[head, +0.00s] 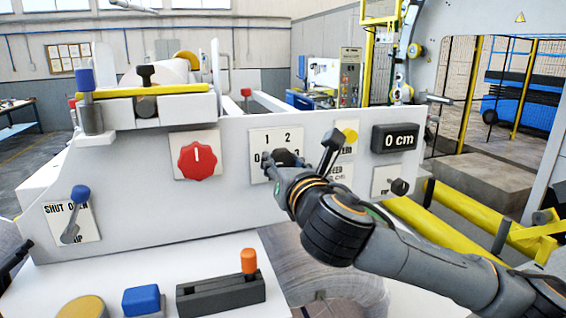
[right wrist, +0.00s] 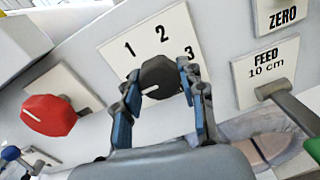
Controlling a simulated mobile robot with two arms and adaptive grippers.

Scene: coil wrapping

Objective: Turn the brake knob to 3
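The brake knob is a dark knob (right wrist: 158,78) on a white plate (right wrist: 165,35) marked 1, 2 and 3 in the right wrist view. Its white line points to the lower left, away from the 3. My right gripper (right wrist: 160,82) has one finger on each side of the knob, its tips very near or at the knob's sides; firm contact is not clear. In the head view my right gripper (head: 291,172) partly covers the knob (head: 284,158) and the plate's lower right.
A red knob (head: 197,160) is left of the plate. A blue-tipped lever (head: 76,213) is far left.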

